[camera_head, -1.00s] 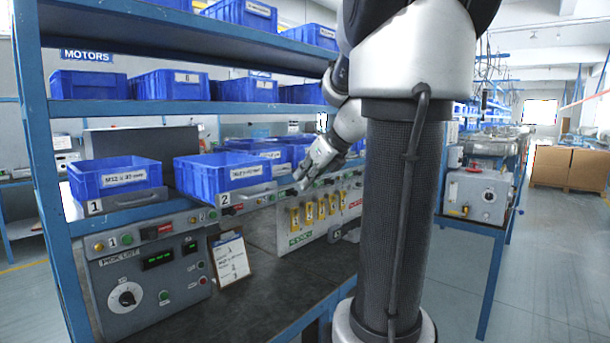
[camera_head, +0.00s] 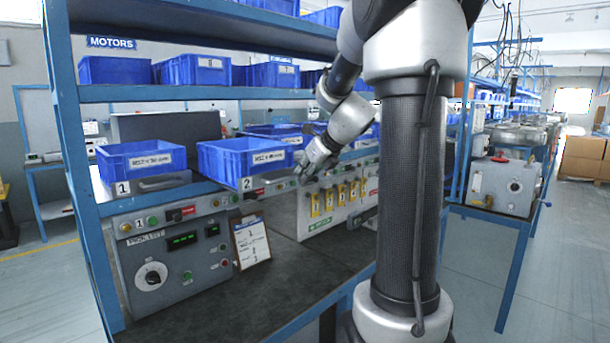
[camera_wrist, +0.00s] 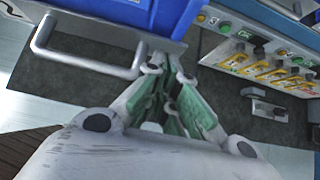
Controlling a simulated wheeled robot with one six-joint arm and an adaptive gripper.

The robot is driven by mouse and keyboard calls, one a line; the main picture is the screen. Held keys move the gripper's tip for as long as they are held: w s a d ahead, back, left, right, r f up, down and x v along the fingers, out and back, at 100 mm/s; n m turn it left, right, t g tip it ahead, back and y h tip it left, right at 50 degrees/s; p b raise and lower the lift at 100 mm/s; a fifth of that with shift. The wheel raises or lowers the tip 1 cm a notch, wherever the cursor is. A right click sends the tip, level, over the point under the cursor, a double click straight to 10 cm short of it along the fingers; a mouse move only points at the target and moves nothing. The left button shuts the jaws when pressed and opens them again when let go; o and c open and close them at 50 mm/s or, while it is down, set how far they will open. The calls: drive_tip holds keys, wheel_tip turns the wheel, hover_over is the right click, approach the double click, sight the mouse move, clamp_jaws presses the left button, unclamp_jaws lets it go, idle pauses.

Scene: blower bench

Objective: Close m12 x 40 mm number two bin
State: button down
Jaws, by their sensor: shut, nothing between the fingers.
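The number two bin (camera_head: 240,160) is a blue open box with a white label, too blurred to read fully, above a "2" plate (camera_head: 247,183). Its grey handle (camera_wrist: 85,70) shows as a U-shaped bar on the front in the wrist view, below the blue bin wall (camera_wrist: 120,12). My gripper (camera_head: 302,172) is shut and empty at the right end of the bin's front. In the wrist view my gripper (camera_wrist: 167,72) has its fingertips just right of the handle's right end. I cannot tell whether they touch the bin, nor how far out it sits.
The number one bin (camera_head: 140,162) is on the left. A control panel (camera_head: 170,265) and clipboard (camera_head: 252,240) stand below. More blue bins (camera_head: 200,70) are on the shelf above. The dark bench top (camera_head: 290,270) is mostly clear.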

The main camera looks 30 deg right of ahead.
drive_tip(key=w+a, duration=0.1)
drive_tip(key=w, duration=0.4)
drive_tip(key=w+a, duration=0.1)
drive_tip(key=w, duration=0.5)
drive_tip(key=w+a, duration=0.1)
drive_tip(key=w, duration=0.5)
drive_tip(key=shift+w+a, duration=0.25)
drive_tip(key=shift+w+r, duration=0.1)
drive_tip(key=shift+w, duration=0.45)
drive_tip(key=shift+a, duration=0.1)
